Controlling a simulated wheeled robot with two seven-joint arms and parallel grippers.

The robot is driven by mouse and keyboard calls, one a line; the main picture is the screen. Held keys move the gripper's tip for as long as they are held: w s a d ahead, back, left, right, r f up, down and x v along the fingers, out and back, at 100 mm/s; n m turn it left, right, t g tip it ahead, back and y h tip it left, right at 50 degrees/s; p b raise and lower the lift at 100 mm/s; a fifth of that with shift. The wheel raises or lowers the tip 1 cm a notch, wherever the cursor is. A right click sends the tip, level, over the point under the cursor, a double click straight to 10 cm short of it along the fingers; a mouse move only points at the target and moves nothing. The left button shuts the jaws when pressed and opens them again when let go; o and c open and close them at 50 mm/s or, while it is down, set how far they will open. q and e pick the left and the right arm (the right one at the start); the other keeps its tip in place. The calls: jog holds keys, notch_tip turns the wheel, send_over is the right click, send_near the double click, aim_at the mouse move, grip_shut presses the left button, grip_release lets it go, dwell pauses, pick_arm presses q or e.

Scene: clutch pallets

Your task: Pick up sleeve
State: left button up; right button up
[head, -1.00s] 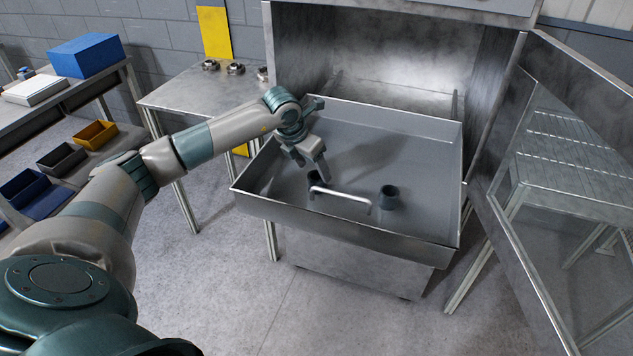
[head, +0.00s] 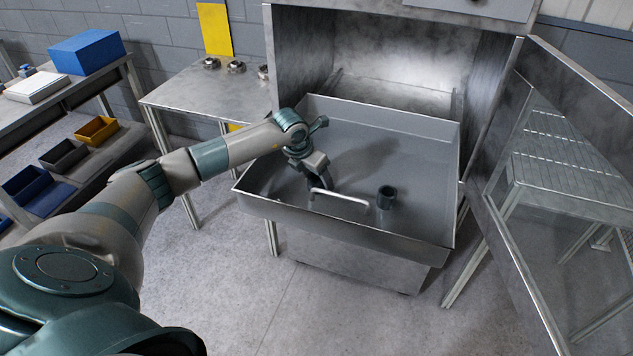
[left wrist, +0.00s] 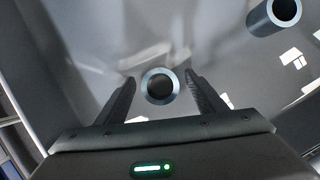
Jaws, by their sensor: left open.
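My left gripper (head: 319,184) is low inside the grey tray (head: 420,150), its fingers pointing down. In the left wrist view, my left gripper (left wrist: 160,80) is open, with one finger on each side of a dark sleeve (left wrist: 160,99) seen from above as a pale ring with a dark hole. I see gaps between the sleeve and both fingers. In the head view the gripper mostly hides this sleeve. A second dark sleeve (head: 386,198) stands in the tray to the right; it also shows at the top right of the left wrist view (left wrist: 262,22). My right gripper is not in view.
A metal table (head: 185,98) with small parts is at the left. The tray's back and right are clear.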

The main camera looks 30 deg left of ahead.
pick_arm(q)
jog(key=shift+w+r, duration=0.1)
jog(key=c, duration=1.5)
jog(key=shift+r+b, duration=0.65)
jog(key=shift+r, duration=0.1)
notch_tip(320, 180, up, 2)
jog(key=shift+r+b, duration=0.25)
jog(key=shift+b, duration=0.6)
jog(key=d+r+b, duration=0.1)
jog(key=d+r, duration=0.1)
jog(key=d, duration=0.2)
jog(key=d+r+b, duration=0.2)
jog(key=d, duration=0.1)
jog(key=d+r+b, duration=0.1)
jog(key=d+r, duration=0.2)
jog(key=d, duration=0.1)
jog(key=shift+w+d, duration=0.2)
jog(key=shift+d, duration=0.15)
